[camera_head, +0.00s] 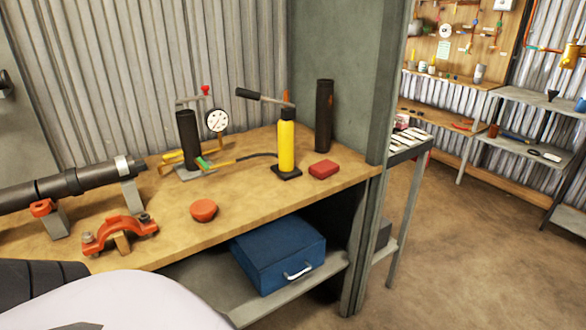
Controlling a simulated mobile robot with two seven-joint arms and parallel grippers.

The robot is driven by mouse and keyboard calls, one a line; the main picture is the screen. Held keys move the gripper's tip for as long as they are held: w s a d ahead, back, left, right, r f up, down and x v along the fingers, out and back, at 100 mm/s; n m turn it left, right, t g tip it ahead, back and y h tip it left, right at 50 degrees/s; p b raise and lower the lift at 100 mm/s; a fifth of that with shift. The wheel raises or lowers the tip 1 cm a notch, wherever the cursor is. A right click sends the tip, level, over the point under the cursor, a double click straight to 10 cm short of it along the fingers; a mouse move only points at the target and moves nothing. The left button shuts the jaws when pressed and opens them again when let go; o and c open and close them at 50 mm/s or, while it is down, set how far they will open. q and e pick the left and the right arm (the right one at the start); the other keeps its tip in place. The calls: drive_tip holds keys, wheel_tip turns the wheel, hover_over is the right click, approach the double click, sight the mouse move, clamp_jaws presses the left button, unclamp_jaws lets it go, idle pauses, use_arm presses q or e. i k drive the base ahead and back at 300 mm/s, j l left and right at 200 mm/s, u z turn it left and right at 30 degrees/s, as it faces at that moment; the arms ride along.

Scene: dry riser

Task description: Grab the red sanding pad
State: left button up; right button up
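A small red rectangular pad (323,169) lies flat on the wooden workbench (255,200), near its right end. It is just right of the black base of a yellow hand pump. It looks like the sanding pad, though its surface is too small to tell. A rounded orange-red piece (204,210) lies nearer the bench's front edge, left of the pad. Neither of my grippers is in view, and nothing is seen touching the pad.
The yellow pump (287,145), a dark upright tube (324,115) and a gauge (217,121) stand around the pad. An orange clamp (120,232) and a long dark pipe (70,185) lie left. A blue case (278,255) sits on the shelf below. Floor at right is clear.

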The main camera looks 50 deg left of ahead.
sight(321, 170)
drive_tip(key=u, duration=1.25)
drive_tip(key=i+l+u, duration=0.25)
drive_tip(key=i+l, duration=0.2)
drive_tip(key=l, duration=0.2)
drive_tip(key=i+l+u, duration=0.3)
drive_tip(key=l, duration=0.35)
drive_tip(key=i+l+u, duration=0.15)
drive_tip(key=l, duration=0.25)
drive_tip(key=i, duration=0.05)
